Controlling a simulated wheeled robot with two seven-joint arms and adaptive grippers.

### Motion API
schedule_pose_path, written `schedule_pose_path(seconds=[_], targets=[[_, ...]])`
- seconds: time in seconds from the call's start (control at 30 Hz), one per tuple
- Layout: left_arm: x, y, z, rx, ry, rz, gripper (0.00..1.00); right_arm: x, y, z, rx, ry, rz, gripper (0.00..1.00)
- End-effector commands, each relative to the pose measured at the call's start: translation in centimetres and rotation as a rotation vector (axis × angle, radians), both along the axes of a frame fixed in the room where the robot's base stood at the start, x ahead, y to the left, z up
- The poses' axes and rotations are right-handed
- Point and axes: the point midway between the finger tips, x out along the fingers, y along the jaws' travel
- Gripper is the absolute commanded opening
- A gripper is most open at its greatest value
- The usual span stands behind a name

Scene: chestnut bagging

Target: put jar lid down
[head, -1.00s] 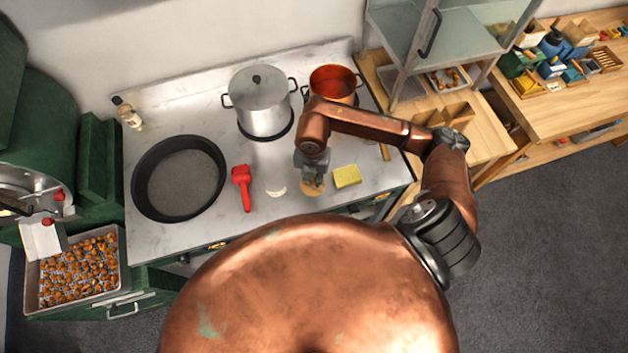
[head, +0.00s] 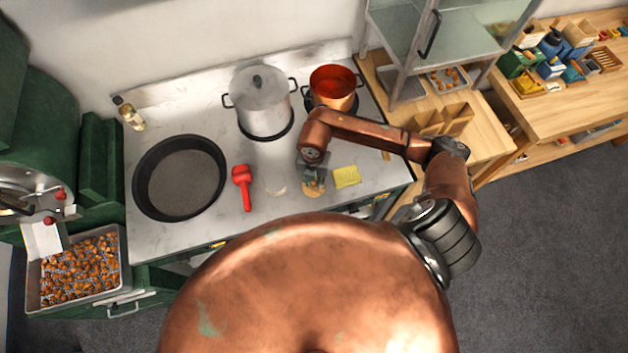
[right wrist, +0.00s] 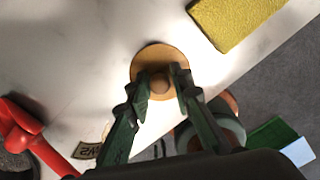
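The jar lid is a round tan wooden disc with a small knob. It shows in the right wrist view (right wrist: 160,57) and in the head view (head: 313,190), at the front of the pale worktop. My right gripper (right wrist: 161,76) points down over it, its two green fingers close on either side of the knob and shut on it. In the head view my right gripper (head: 313,178) partly covers the lid. The lid is at or just above the worktop; I cannot tell if it touches. My left gripper is out of view.
A yellow sponge (head: 346,177) lies just right of the lid. A small pale curved piece (head: 276,190) and a red tool (head: 242,187) lie left. A black pan (head: 180,178), a steel pot (head: 262,103) and a copper pot (head: 332,86) stand around the worktop.

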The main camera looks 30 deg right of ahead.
Motion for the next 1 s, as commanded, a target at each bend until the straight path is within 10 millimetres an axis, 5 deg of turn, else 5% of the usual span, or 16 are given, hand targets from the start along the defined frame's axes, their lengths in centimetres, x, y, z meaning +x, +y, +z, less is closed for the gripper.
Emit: schedule_pose_path(seconds=[0.53,1.0], targets=[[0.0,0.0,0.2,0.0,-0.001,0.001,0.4,0.1,0.0,0.9,0.001,-0.002,0.0,0.33],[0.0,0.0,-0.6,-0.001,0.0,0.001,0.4,0.1,0.0,9.9,-0.001,-0.004,0.0,0.33]])
